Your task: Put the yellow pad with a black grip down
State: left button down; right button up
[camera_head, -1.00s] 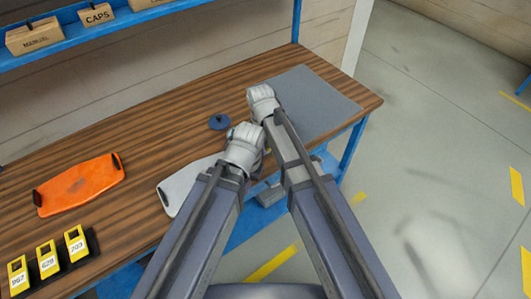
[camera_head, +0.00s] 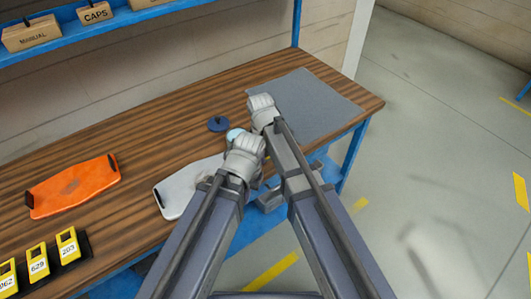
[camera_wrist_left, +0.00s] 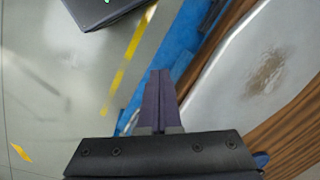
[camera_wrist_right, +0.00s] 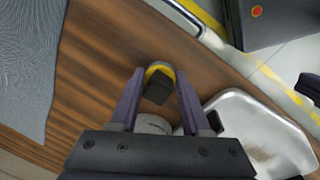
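The yellow pad with a black grip (camera_wrist_right: 158,86) shows in the right wrist view, between the fingertips of my right gripper (camera_wrist_right: 160,88). Its black grip faces the camera and sits turned relative to the fingers, with narrow gaps visible beside it. The fingers stand apart; firm contact does not show. In the head view the right gripper (camera_head: 262,108) is over the table near the grey mat, and the pad is hidden. My left gripper (camera_wrist_left: 158,85) has its fingers together with nothing visible between them. In the head view it (camera_head: 245,148) is beside the pale grey panel.
The wooden table (camera_head: 140,165) holds the grey mat (camera_head: 310,105), a dark blue disc (camera_head: 218,124), the pale grey panel (camera_head: 180,190), an orange panel (camera_head: 72,188) and yellow number tags (camera_head: 38,262). A blue shelf with boxes is behind. Open floor lies right.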

jog(key=shift+o, duration=1.4)
jog(key=shift+s+f, duration=0.3)
jog(key=shift+s, duration=0.05)
jog(key=shift+o, duration=0.4)
jog(key=shift+w+r+p, duration=0.15)
jog(key=shift+r+p, duration=0.3)
jog(key=shift+p, duration=0.15)
jog(key=r+p, duration=0.7)
jog(key=shift+a+r, duration=0.25)
jog(key=s+d+m, duration=0.5)
jog(key=d+m, duration=0.1)
jog(key=d, duration=0.3)
jog(key=s+d+m, duration=0.5)
jog(key=d+m, duration=0.1)
jog(key=d, duration=0.2)
jog(key=s+a+n, duration=0.1)
jog(key=s+a, duration=0.2)
jog(key=a, duration=0.2)
jog(key=s+a+n+g, duration=0.1)
jog(key=s+a+n, duration=0.1)
jog(key=a, duration=0.3)
jog(key=shift+s+a, duration=0.3)
jog(key=shift+s, duration=0.2)
